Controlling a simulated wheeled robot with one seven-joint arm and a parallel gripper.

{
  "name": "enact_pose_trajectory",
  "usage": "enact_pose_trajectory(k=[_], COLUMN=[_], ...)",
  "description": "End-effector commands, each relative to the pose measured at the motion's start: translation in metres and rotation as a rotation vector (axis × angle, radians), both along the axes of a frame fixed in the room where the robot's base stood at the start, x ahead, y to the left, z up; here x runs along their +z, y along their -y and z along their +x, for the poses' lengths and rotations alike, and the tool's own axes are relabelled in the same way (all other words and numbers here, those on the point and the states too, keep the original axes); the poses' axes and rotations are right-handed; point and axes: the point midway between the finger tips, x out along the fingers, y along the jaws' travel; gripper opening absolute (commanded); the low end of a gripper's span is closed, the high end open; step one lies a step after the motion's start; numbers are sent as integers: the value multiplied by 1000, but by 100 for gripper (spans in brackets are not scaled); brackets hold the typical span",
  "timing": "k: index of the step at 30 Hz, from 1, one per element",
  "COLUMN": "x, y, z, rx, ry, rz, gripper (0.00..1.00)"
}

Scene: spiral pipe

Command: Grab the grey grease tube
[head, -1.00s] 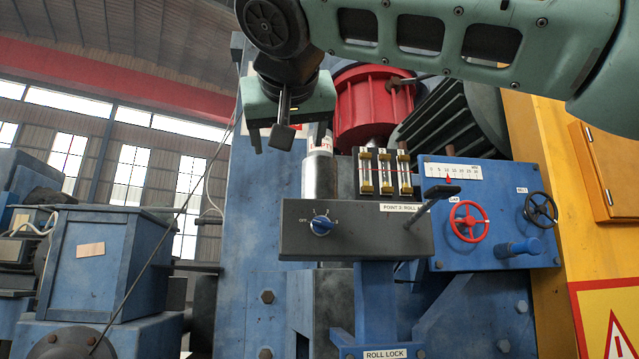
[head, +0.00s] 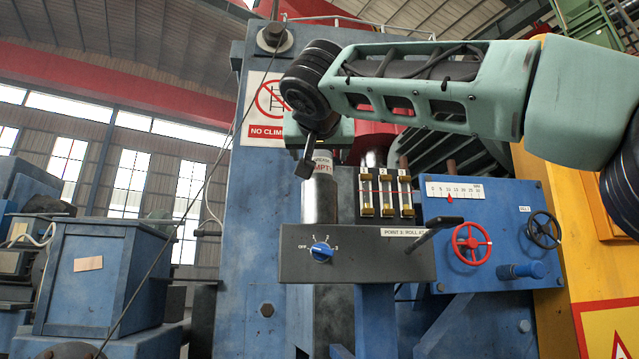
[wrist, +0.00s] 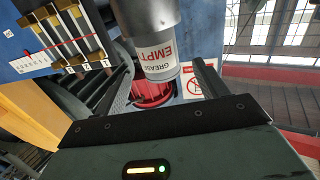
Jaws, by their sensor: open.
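The grey grease tube (head: 320,199) stands upright behind the dark switch panel in the head view. Its upper end has a white label that reads as grease and empty. My gripper (head: 310,160) is at the tube's top, with one dark finger showing in front of the label's left side; the other finger is hidden. In the wrist view the tube (wrist: 146,18) comes in from the top, its labelled end between the two spread fingers of my gripper (wrist: 165,76). The jaws are open. I cannot tell whether a finger touches the tube.
The dark switch panel (head: 345,266) with a blue knob and a side lever stands in front of the tube's lower part. Brass-ended sight gauges (head: 386,192) are close on the right. A red handwheel (head: 471,244) is further right. A no-climbing sign (head: 262,107) is behind, left of my gripper.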

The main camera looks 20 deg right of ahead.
Motion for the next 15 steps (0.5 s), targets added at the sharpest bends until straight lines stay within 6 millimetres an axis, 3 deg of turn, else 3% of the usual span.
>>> enact_pose_trajectory(k=[9,15], x=[11,7], y=[12,17], z=[33,51], rx=[-4,-1], ry=[-3,-1], rz=[-2,-1], gripper=[73,73])
